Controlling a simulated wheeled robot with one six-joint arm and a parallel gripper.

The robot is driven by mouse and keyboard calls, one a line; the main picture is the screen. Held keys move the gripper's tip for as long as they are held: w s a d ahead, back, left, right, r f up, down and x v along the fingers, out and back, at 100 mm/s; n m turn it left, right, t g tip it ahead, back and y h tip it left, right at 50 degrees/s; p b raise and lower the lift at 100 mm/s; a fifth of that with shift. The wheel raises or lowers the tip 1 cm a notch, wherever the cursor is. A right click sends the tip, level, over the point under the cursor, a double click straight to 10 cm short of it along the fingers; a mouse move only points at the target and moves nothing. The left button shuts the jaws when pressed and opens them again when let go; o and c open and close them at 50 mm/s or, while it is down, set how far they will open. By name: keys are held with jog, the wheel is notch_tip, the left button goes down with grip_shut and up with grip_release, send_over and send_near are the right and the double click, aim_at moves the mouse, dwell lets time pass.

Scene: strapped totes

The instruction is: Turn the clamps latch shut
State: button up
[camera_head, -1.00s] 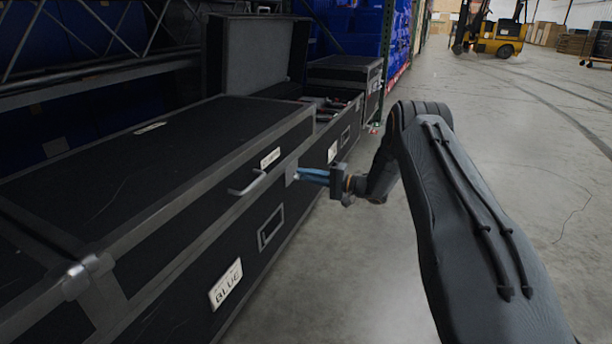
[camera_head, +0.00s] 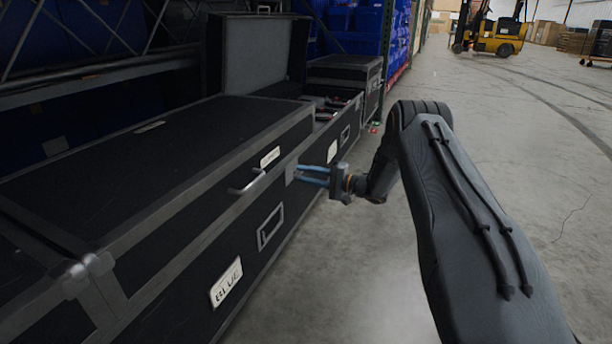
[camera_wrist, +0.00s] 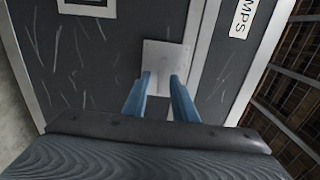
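The black case (camera_head: 130,185) with metal edges has a small white label (camera_head: 270,156) near its lid seam. In the wrist view, the end of a label (camera_wrist: 243,17) reads "MPS". A pale metal latch plate (camera_wrist: 165,56) sits on the case front; it shows small in the head view (camera_head: 290,173). My gripper (camera_wrist: 160,77) has its two blue fingers apart, with tips at the lower part of the plate. It also shows in the head view (camera_head: 299,174). I cannot tell whether the tips touch the plate or how the latch is turned.
A metal handle (camera_head: 248,183) sticks out left of the latch. A "BLUE" label (camera_head: 226,283) is on the case front. Behind stands an open case with raised lid (camera_head: 258,55). Shelving is at left.

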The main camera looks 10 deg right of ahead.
jog(key=p+v, duration=0.2)
jog(key=v, duration=0.5)
jog(key=shift+s+d, duration=0.25)
jog(key=shift+d, duration=0.05)
jog(key=shift+w, duration=0.1)
